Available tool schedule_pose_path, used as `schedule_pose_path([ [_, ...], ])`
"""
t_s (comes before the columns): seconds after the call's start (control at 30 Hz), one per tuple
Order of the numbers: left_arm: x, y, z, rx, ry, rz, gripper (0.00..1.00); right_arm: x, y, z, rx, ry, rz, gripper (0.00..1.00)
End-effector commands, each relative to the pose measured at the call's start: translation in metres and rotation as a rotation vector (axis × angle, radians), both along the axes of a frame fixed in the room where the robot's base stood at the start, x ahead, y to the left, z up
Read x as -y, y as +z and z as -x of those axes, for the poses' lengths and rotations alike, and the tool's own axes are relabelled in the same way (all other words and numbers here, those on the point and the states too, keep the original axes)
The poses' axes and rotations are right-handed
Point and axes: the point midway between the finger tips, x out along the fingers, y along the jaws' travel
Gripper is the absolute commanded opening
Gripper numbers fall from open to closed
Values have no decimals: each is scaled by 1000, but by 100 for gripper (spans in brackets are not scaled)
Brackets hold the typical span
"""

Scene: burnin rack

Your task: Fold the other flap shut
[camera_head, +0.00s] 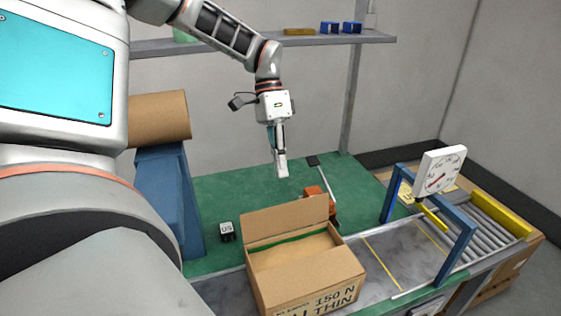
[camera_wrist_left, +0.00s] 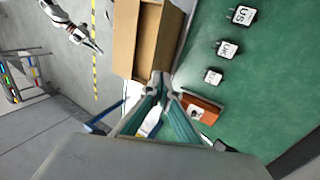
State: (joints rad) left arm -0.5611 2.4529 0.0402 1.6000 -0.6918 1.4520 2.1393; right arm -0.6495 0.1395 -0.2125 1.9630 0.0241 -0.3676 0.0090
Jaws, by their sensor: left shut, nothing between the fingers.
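An open cardboard box (camera_head: 307,293) stands on the grey conveyor, with printed lettering on its front. Its far flap (camera_head: 287,220) stands up, while the near flap (camera_head: 305,277) appears to lie folded over the front part of the opening. A green strip shows between them. My left gripper (camera_head: 281,172) is shut and empty, pointing down above and behind the raised flap, apart from it in the head view. In the left wrist view, the box (camera_wrist_left: 145,40) is just beyond the fingertips (camera_wrist_left: 162,88). My right gripper (camera_wrist_left: 96,47) shows small at that view's upper left; its jaws are unclear.
An orange device (camera_head: 320,203) sits behind the box. A black plug adapter (camera_head: 227,231) lies on the green mat to the left, and the wrist view shows several adapters. A blue frame with a dial gauge (camera_head: 438,170) stands over the conveyor at right. A shelf (camera_head: 290,43) runs behind.

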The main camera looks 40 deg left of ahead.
Motion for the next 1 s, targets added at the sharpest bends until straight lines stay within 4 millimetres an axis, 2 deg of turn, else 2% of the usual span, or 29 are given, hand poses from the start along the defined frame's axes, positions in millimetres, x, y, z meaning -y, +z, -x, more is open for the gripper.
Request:
schedule_pose_path([
  [0.2,16,-35,9,-5,0,2,0,1,1,1,-4,0,2,0],
  [0.4,24,-55,12,-1,0,2,0,0,4,1,-3,0,2,0],
  [0.6,27,-61,13,-1,2,1,0,0,5,0,-2,0,1,0],
  [1.0,25,-61,13,0,2,1,0,0,7,-2,4,0,0,0],
])
